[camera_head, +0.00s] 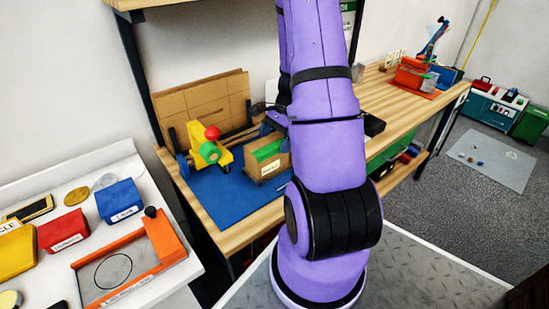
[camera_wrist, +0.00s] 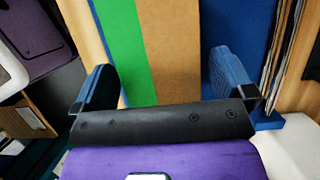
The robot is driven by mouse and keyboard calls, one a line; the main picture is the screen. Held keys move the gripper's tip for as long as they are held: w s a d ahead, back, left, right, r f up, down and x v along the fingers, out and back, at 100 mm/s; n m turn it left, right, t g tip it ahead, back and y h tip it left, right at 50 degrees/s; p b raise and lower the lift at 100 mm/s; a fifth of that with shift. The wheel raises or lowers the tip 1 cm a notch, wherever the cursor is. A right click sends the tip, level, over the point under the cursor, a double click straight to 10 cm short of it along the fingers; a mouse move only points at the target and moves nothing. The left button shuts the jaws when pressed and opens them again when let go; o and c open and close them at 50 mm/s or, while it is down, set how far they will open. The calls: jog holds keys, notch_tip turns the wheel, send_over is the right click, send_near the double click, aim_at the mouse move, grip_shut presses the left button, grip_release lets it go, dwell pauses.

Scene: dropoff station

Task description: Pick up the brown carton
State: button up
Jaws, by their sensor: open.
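The brown carton (camera_head: 272,168) stands on a blue mat (camera_head: 225,200) on the wooden bench. It has a green strip on top and a white label on its front. In the wrist view the carton (camera_wrist: 172,50) shows as a brown band beside a green band, between the fingers. My gripper (camera_wrist: 165,82) is open, with one blue finger on each side of the carton. No grip shows, and I cannot tell how far the fingertips are from its sides. In the head view my purple arm hides much of the gripper.
A yellow tool with a red ball (camera_head: 207,146) stands left of the carton. Flat cardboard sheets (camera_head: 205,105) lean behind it. A black box (camera_head: 373,125) lies to the right on the bench. A white table (camera_head: 150,283) with coloured boxes stands at the left.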

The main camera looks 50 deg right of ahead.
jog(key=shift+x, duration=1.3)
jog(key=c, duration=1.2)
jog(key=shift+o, duration=0.2)
jog(key=shift+r, duration=0.15)
